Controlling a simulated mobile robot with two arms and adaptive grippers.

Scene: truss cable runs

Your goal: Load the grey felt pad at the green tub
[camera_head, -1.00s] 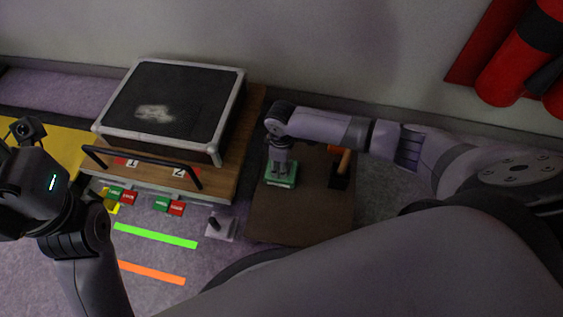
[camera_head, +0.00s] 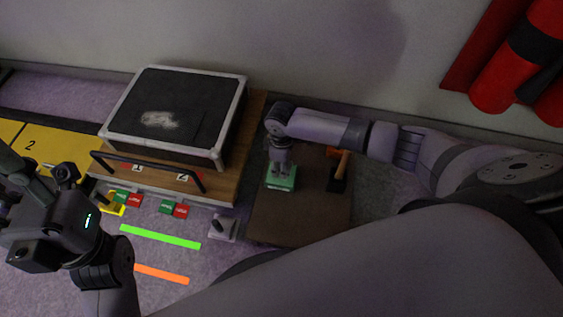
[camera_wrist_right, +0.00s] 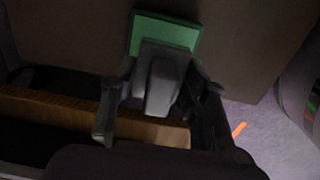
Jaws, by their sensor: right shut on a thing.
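The green tub (camera_head: 281,183) stands on the brown board, below my right gripper (camera_head: 282,171). It also shows in the right wrist view (camera_wrist_right: 172,34). My right gripper (camera_wrist_right: 158,103) is shut on a grey block-like piece (camera_wrist_right: 161,86), which seems to be the grey felt pad. The pad is at the near edge of the tub in that view; whether it touches the tub's inside I cannot tell. In the head view the fingers hide it. My left gripper is at the left edge of the head view, its body (camera_head: 55,222) visible, its fingertips not clear.
An orange-handled tool (camera_head: 340,165) lies right of the tub. Green (camera_head: 160,237) and orange strips mark the floor. Red cylinders (camera_head: 515,70) hang top right.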

